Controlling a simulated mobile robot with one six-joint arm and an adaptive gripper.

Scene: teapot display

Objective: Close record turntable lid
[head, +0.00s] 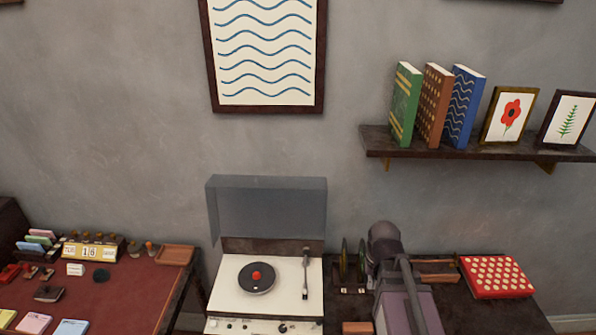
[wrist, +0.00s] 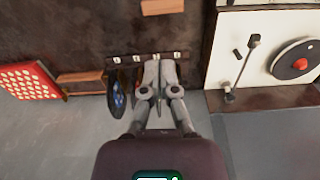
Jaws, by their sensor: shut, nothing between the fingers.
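The record turntable (head: 230,300) has a cream top with a black record on it and a tonearm on the right. Its translucent grey lid (head: 266,208) stands open, upright at the back near the wall. In the wrist view the turntable (wrist: 232,60) is at the upper right, with the lid (wrist: 268,145) below it. My gripper (wrist: 157,72) is shut and empty, to the left of the turntable in that view, over a slotted rack. In the head view my arm is right of the turntable, and the fingertips are hidden.
The rack (head: 350,290) with upright discs stands between the turntable and my arm. A red dotted box (head: 496,277) lies at the right. A wall shelf (head: 470,150) with books and framed pictures hangs above. A red-topped desk (head: 130,295) with small items is at the left.

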